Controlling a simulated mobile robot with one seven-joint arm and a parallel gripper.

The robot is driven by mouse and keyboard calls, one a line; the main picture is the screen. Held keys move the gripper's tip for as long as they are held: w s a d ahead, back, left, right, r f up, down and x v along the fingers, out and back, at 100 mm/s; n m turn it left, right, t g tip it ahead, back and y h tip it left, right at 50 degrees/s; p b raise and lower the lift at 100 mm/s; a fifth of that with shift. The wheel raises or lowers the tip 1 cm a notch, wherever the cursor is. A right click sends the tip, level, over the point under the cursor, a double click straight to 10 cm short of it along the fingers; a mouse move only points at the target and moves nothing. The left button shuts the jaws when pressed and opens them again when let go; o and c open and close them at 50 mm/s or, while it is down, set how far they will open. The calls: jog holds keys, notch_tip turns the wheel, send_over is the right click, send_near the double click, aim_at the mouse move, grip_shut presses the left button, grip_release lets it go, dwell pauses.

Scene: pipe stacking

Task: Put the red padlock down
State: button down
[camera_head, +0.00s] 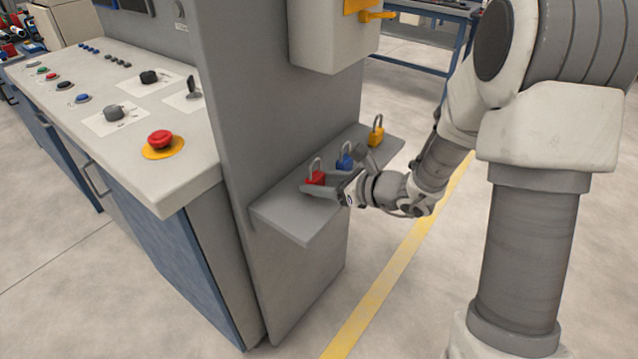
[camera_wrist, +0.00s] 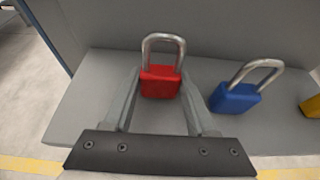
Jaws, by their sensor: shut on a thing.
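The red padlock (camera_head: 316,177) is at the small grey shelf (camera_head: 290,222) on the side of the console. In the wrist view the red padlock (camera_wrist: 160,82) is upright with its shackle up, between the two fingers of my gripper (camera_wrist: 160,92). My gripper (camera_head: 322,185) is shut on its body. I cannot tell whether the padlock's base touches the shelf or is slightly above it.
A blue padlock (camera_head: 344,161) stands just right of the red one, tilted in the wrist view (camera_wrist: 236,97). A yellow padlock (camera_head: 376,136) stands at the shelf's far end. The shelf's near end is bare. A grey panel (camera_head: 275,110) rises behind the shelf.

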jog(key=shift+f, duration=0.15)
jog(key=shift+c, duration=1)
grip_release()
